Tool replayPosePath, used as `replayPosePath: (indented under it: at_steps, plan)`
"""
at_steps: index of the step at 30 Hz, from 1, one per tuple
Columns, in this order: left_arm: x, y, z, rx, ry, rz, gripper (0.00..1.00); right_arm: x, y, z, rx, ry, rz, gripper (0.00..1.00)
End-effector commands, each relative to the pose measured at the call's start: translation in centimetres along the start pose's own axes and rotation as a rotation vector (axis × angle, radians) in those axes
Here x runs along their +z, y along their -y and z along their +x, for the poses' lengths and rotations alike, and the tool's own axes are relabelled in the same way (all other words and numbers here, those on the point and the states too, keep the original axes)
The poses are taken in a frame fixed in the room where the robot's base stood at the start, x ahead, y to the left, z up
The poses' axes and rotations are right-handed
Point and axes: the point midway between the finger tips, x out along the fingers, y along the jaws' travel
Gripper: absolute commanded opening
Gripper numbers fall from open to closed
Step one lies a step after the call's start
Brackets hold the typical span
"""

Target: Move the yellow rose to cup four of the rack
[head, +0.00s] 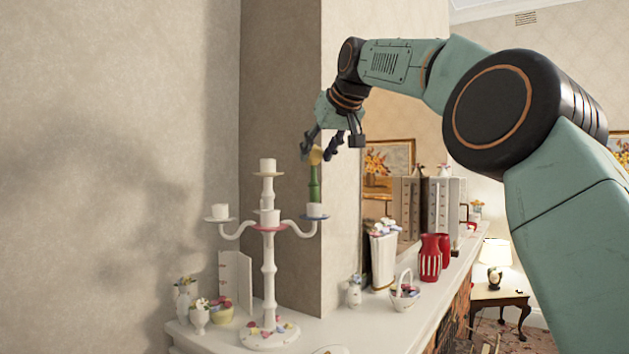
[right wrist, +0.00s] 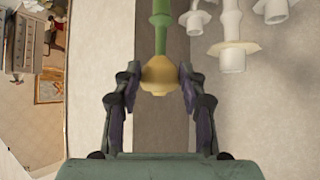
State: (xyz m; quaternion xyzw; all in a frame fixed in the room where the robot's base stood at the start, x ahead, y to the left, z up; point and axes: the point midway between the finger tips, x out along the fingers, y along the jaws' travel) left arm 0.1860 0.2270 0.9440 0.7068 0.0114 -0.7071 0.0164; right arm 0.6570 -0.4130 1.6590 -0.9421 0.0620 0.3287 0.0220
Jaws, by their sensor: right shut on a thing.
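The yellow rose (head: 316,156) has a round yellow head on a green stem (head: 314,182) and hangs upright at my right gripper (head: 326,148). In the right wrist view the yellow head (right wrist: 160,75) sits between the two dark fingers of the right gripper (right wrist: 160,82), which is shut on it. The rack is a white branched stand (head: 268,265) with several cups on coloured dishes. The stem's lower end appears just above or behind the right cup (head: 314,210) with its blue dish; I cannot tell whether it is inside. My left gripper is not in view.
The rack stands on a white mantel (head: 345,325). A small white vase (head: 353,291), a white basket (head: 404,291) and red jars (head: 431,258) stand to the right. A wall corner (head: 322,270) is close behind the rack. Small flower vases (head: 199,318) stand left.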

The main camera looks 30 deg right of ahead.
Motion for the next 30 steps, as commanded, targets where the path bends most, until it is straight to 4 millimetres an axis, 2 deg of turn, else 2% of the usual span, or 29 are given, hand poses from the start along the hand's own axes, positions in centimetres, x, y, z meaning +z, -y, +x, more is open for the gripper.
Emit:
replayPosePath:
  at_steps: [30]
  plan:
    - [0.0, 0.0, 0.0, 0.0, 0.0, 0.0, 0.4, -1.6, 0.1, -1.2, 0.0, -0.001, -0.002, 0.15]
